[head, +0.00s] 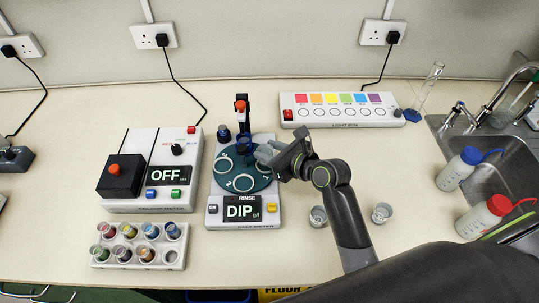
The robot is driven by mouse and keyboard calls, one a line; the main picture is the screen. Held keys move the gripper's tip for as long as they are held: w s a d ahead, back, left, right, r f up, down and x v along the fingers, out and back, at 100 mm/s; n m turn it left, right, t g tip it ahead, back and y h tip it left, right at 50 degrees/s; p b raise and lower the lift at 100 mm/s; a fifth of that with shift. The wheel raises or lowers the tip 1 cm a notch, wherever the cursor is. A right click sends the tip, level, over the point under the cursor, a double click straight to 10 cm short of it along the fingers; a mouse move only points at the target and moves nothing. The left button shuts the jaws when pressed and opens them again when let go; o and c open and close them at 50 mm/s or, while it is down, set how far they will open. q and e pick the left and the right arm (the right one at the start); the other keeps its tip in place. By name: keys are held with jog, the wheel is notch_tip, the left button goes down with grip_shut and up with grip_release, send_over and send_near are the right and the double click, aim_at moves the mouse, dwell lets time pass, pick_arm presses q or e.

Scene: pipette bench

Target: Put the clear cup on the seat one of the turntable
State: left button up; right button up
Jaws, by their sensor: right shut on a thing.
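My right gripper (272,156) reaches in from the right, over the right side of the teal turntable (239,180). It is shut on a pale, see-through thing that looks like the clear cup (263,153); the fingers hide part of it. I cannot tell whether the cup touches the turntable. The turntable has white-ringed numbered seats; 2 and 3 show at its left and front. The seat under the gripper is hidden. A dark blue cup (244,146) is at the turntable's back, below a probe stand (241,107). My left gripper is not in view.
Two small cups (318,216) (382,212) stand on the bench right of the turntable. A white rack (140,247) of coloured cups and a colour meter box (151,170) stand left. A light box (342,111) is behind; a sink (490,170) is right.

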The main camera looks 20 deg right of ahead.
jog(key=shift+f, duration=0.95)
jog(key=o, duration=1)
jog(key=shift+f, duration=0.1)
jog(key=v, duration=1.2)
jog(key=shift+r, duration=0.2)
